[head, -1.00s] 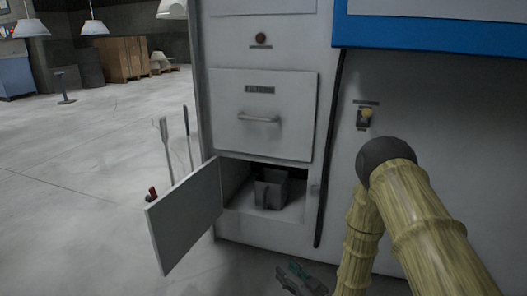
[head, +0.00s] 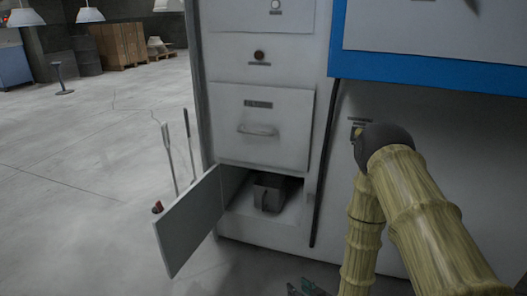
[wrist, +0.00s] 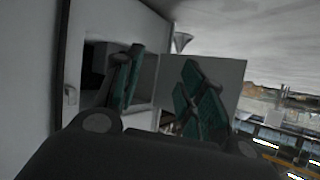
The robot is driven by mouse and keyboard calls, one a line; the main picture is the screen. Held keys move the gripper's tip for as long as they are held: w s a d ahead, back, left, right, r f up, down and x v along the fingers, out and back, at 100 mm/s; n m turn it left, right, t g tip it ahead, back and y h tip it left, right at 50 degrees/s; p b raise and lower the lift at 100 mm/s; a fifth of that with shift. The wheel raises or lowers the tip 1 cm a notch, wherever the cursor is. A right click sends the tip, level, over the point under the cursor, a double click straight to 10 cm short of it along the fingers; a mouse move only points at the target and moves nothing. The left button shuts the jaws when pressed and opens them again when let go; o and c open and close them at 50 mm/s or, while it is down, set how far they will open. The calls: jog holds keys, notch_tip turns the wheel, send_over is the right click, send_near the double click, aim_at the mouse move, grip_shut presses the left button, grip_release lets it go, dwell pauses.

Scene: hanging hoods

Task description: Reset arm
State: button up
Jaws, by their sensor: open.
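My gripper (wrist: 160,98) shows in the wrist view with its two teal fingers spread apart, open and empty. In the head view only part of my gripper (head: 306,288) shows at the bottom edge, below the cabinet's open lower compartment. My bamboo-textured arm fills the right side of the head view. In the wrist view the fingers stand in front of the cabinet opening and the open door (wrist: 222,75), apart from what I can tell.
The grey cabinet (head: 262,120) has a closed drawer above the open compartment. Its lower door (head: 190,222) stands open to the left. A dark grey box (head: 268,192) sits inside. Two thin rods (head: 168,155) stand behind the door.

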jog(key=s+d+r+m+g+h+p, duration=0.1)
jog(key=s+d+r+g+h+p, duration=0.1)
jog(key=s+r+p, duration=0.6)
jog(key=s+d+r+m+g+h+p, duration=0.2)
jog(key=s+d+r+g+p, duration=0.3)
jog(key=s+p, duration=0.7)
jog(key=s+d+r+m+g+h+p, duration=0.2)
jog(key=s+r+p, duration=0.8)
jog(key=s, duration=0.5)
jog(key=shift+d+r+g, duration=0.3)
jog(key=shift+d+g, duration=0.5)
jog(key=shift+g, duration=0.3)
jog(key=shift+c, duration=0.5)
jog(key=shift+w, duration=0.1)
